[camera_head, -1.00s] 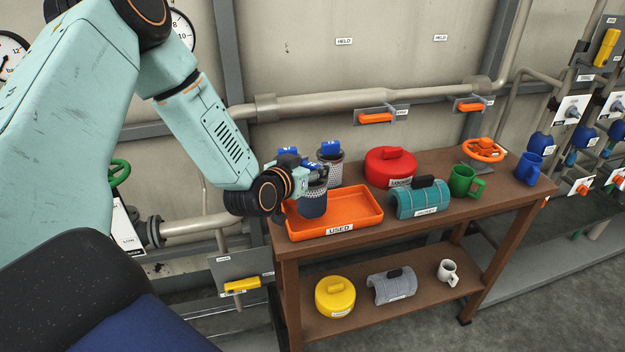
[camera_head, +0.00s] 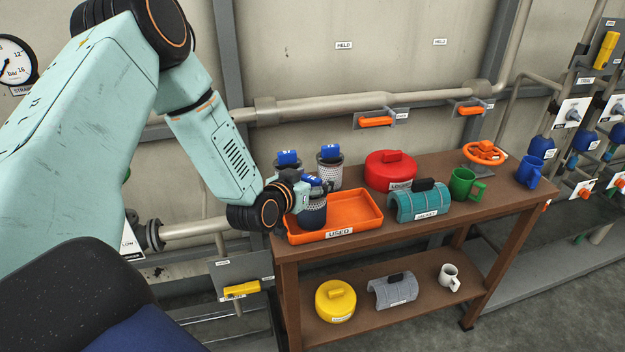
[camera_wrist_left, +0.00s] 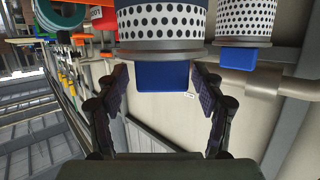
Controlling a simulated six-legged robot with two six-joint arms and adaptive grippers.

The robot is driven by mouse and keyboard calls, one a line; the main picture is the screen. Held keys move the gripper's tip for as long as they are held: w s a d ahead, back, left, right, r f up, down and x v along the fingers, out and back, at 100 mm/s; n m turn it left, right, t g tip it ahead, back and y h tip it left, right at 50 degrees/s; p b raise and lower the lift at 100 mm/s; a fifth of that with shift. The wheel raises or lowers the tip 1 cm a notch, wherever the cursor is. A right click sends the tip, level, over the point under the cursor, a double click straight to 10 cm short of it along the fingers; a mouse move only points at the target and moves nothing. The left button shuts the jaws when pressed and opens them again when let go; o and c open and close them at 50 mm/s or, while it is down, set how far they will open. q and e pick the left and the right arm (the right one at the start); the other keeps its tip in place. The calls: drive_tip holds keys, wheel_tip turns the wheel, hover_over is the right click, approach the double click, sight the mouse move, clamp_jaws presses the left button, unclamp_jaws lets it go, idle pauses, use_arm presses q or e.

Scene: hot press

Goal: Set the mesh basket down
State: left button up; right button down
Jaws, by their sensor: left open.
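A mesh basket (camera_head: 313,213) with a dark blue lower part and a blue handle stands in the left part of the orange tray (camera_head: 365,222) labelled USED. Whether its base rests fully on the tray floor is hard to see. My left gripper (camera_head: 303,190) is at its handle, partly covering it. In the left wrist view, the open fingers (camera_wrist_left: 162,90) are apart on either side of the blue handle (camera_wrist_left: 162,75), under the perforated basket wall (camera_wrist_left: 162,22). My right gripper is not in view.
Two more mesh baskets (camera_head: 288,161) (camera_head: 330,170) with blue handles stand just behind the tray. A red lidded round part (camera_head: 390,172), a teal jacket (camera_head: 420,204), a green mug (camera_head: 463,186) and a blue mug (camera_head: 529,172) stand to the right. The lower shelf (camera_head: 360,315) holds other parts.

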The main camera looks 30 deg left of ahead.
use_arm(q)
drive_tip(key=shift+a, duration=0.1)
drive_tip(key=shift+s+r, duration=0.1)
drive_tip(key=shift+r, duration=0.15)
drive_tip(key=p+v, duration=0.4)
drive_tip(key=v, duration=0.7)
drive_tip(key=s+d+f+m+g+h, duration=0.1)
drive_tip(key=s+d+f+g+h, duration=0.2)
drive_tip(key=s+d+f+g, duration=0.8)
drive_tip(key=s+f, duration=0.2)
drive_tip(key=s, duration=0.3)
drive_tip(key=s+d+f+g+y, duration=0.1)
drive_tip(key=s+f+g, duration=0.1)
drive_tip(key=s, duration=0.4)
drive_tip(key=s+d+f+g, duration=0.1)
drive_tip(key=s+f, duration=0.3)
drive_tip(key=s, duration=0.2)
drive_tip(key=shift+s+d+g+y+p, duration=0.25)
drive_tip(key=shift+s+g+y+p, duration=0.05)
drive_tip(key=shift+s+y+p, duration=0.1)
drive_tip(key=shift+a, duration=0.1)
drive_tip(key=shift+s+n, duration=0.1)
drive_tip(key=shift+n, duration=0.2)
